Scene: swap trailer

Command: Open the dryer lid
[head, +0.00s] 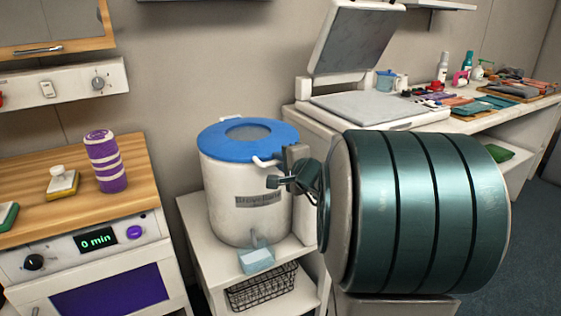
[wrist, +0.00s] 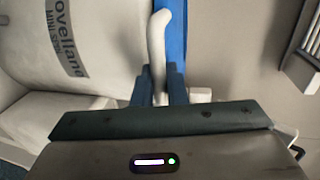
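The dryer (head: 236,190) is a white upright drum with a dark printed label, standing on a white shelf unit. Its round blue lid (head: 285,138) has a grey window and lies flat on top. A white lid handle (head: 264,162) sticks out at the front right rim. My gripper (head: 273,183) is at that handle, with my dark green arm behind it. In the wrist view the white handle (wrist: 157,40) runs between the two close-set fingers of my gripper (wrist: 158,80), which look shut on it. The blue lid edge (wrist: 176,30) shows beside it.
A light blue box (head: 256,262) stands in front of the drum, above a wire basket (head: 262,289). A wooden counter (head: 60,215) with a purple-striped container (head: 105,162) is on the left. A white machine with a raised lid (head: 352,40) stands behind right.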

